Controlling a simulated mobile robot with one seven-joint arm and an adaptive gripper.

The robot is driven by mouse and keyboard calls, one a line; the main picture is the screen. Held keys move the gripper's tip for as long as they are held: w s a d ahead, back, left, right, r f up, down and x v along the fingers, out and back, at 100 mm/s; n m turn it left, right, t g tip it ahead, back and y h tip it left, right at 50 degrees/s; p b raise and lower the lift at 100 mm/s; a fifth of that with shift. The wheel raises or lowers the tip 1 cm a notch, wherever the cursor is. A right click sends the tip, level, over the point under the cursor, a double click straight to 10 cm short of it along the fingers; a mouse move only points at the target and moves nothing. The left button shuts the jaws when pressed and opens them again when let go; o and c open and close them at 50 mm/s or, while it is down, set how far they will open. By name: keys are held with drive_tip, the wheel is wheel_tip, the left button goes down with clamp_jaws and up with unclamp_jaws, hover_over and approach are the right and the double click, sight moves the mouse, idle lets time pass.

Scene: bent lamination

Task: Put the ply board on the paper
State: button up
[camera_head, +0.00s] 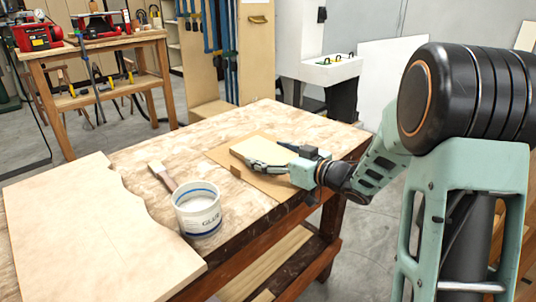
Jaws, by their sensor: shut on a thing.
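The ply board (252,147), a small pale flat piece, is over the brown paper (226,158) on the workbench. My gripper (264,157) reaches in from the right and is shut on the ply board at its near right part. The fingers hide part of the board. The paper lies flat near the bench's right edge, partly hidden by the board and my gripper.
A white glue tub (198,212) stands in front of the paper, with a brush (162,176) lying beside it. A large pale board with a wavy edge (80,235) covers the bench's left front. The bench top (245,118) behind the paper is clear.

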drive_tip(key=o, duration=1.3)
drive_tip(key=shift+r, duration=0.1)
drive_tip(key=p+v, duration=0.3)
drive_tip(key=v, duration=0.9)
